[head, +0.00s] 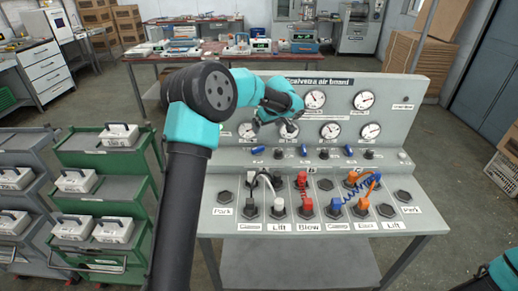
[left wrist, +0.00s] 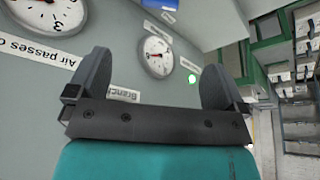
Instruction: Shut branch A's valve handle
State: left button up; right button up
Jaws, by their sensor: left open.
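Blue valve handles sit in a row on the grey board's lower face in the head view: left (head: 258,150), middle (head: 303,150) and right (head: 348,150). Their branch letters are too small to read, so I cannot tell which is branch A's. My left gripper (head: 275,122) is above the left handle, in front of the gauges, and looks apart from it. In the left wrist view my left gripper (left wrist: 152,85) is open and empty, its fingers spread before the board face. A partly covered label (left wrist: 125,95) there reads "Branch". My right gripper is out of view.
Round gauges (head: 315,99) line the upper board. The ledge below holds hose fittings with white, red, blue and orange hoses (head: 362,190). A green light (left wrist: 192,79) shows beside a gauge (left wrist: 158,52). Green carts (head: 98,185) stand at left.

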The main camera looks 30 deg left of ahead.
aim_at(258, 148)
pick_arm(q)
jog(key=x, duration=1.7)
jog(key=shift+c, duration=0.2)
jog(key=c, duration=0.9)
